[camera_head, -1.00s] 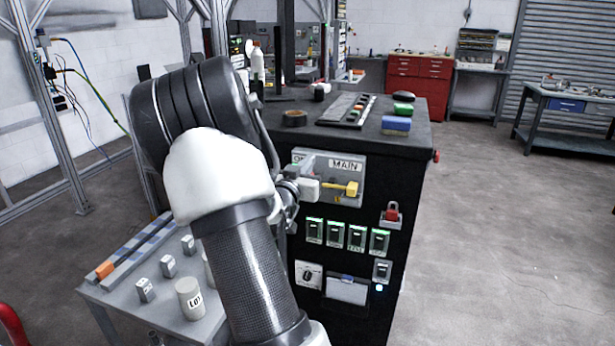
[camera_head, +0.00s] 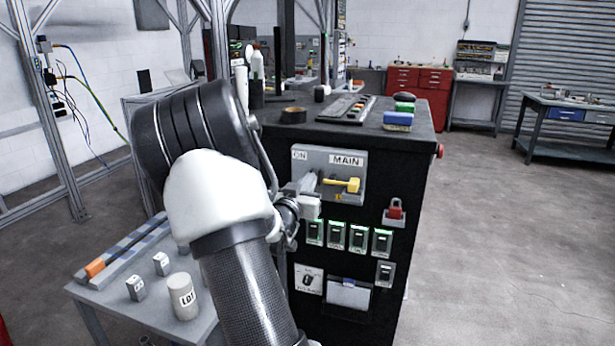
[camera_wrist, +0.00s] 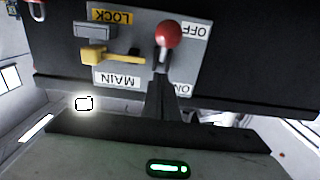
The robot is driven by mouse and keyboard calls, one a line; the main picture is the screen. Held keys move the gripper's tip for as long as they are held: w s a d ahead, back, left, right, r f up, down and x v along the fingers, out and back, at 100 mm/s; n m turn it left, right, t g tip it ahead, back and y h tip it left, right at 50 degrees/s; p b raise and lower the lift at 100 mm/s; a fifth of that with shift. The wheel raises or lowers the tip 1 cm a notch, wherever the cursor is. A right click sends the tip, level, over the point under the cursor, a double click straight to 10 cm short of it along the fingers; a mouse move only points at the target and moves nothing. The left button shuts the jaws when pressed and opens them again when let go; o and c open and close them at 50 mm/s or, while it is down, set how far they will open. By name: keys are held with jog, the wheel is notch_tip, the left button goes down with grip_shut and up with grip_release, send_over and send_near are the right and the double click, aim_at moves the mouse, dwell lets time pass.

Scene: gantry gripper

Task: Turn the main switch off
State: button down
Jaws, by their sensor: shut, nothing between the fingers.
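The main switch panel (camera_head: 352,161) is a grey plate on the front of the black cabinet, with MAIN and ON labels. The wrist view shows it upside down, with its LOCK, OFF and ON labels. The switch lever has a red ball knob (camera_wrist: 168,35), seen beside the OFF label; my gripper hides it in the head view. A yellow latch piece (camera_wrist: 97,55) sits beside the lever. My gripper (camera_head: 312,182) is shut and empty, in front of the panel's left part. Its dark fingertips (camera_wrist: 160,78) overlap the lever's foot in the wrist view; I cannot tell if they touch.
A small grey table (camera_head: 150,312) with labelled blocks stands left. Open floor (camera_head: 480,250) lies right of the cabinet.

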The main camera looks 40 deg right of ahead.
jog(key=r+v, duration=0.1)
jog(key=v, duration=0.8)
jog(key=shift+r+p, duration=0.2)
jog(key=shift+p, duration=0.25)
dwell(0.5)
